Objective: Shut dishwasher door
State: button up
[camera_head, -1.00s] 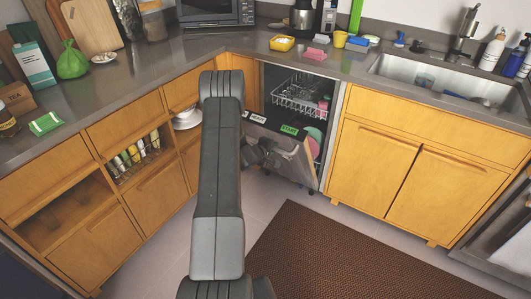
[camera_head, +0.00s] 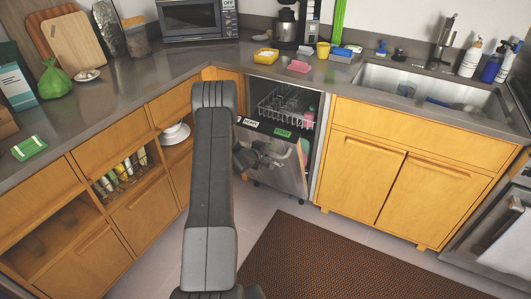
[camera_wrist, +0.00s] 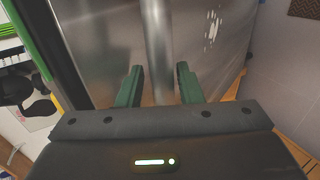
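The dishwasher door (camera_head: 278,168) is a brushed metal panel below the counter, with a white and a green label along its top edge. It stands partly open, tilted out from the dishwasher cavity. The upper rack (camera_head: 285,104) and some dishes show above and beside it. My gripper (camera_wrist: 160,82) is open, with two green fingers apart. In the wrist view, a round metal bar (camera_wrist: 157,45) on the door's metal face runs between and beyond the fingers; I cannot tell whether they touch it.
Wooden cabinets (camera_head: 393,185) stand right of the dishwasher, under the sink (camera_head: 430,92). Drawers and open shelves (camera_head: 123,176) line the left. A brown mat (camera_head: 340,262) lies on the floor in front. The oven (camera_head: 497,230) is at far right.

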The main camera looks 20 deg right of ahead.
jog(key=shift+o, duration=0.2)
jog(key=v, duration=1.3)
jog(key=shift+s+a, duration=0.25)
jog(key=shift+a, duration=0.05)
jog(key=x, duration=1.3)
jog(key=shift+w+d+f, duration=0.1)
jog(key=shift+w+d, duration=0.1)
jog(key=shift+d, duration=0.1)
jog(key=shift+a+f, duration=0.1)
jog(key=shift+s, duration=0.15)
